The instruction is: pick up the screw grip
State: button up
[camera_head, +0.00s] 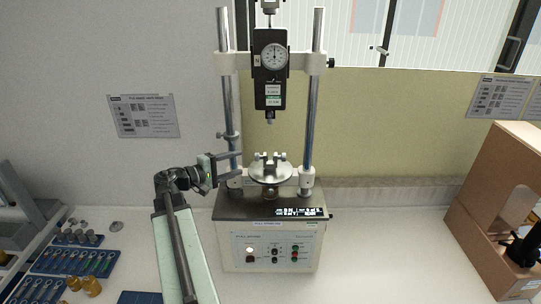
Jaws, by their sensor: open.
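My gripper (239,164) is open and empty, its two fingers pointing right, beside the left column of the test stand. A small silver clamp-like fixture (269,159), which looks like the screw grip, stands on a round metal plate (270,174) in the middle of the stand. A gap shows between my fingertips and the fixture in this view; the depth between them is hard to tell. The fixture has upright jaws and small side knobs.
The test stand (265,243) has two upright columns and a hanging force gauge (270,70) above the plate. Blue trays (75,262) with small metal parts and brass pieces (91,286) lie left. A brown box (503,185) stands right. The bench between stand and box is clear.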

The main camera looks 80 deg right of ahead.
aim_at(270, 162)
jog(key=b+x, duration=0.1)
jog(key=x, duration=0.7)
jog(key=shift+w+d+f, duration=0.1)
jog(key=shift+f, duration=0.1)
jog(key=shift+w, duration=0.1)
jog(key=shift+c, duration=0.6)
grip_shut()
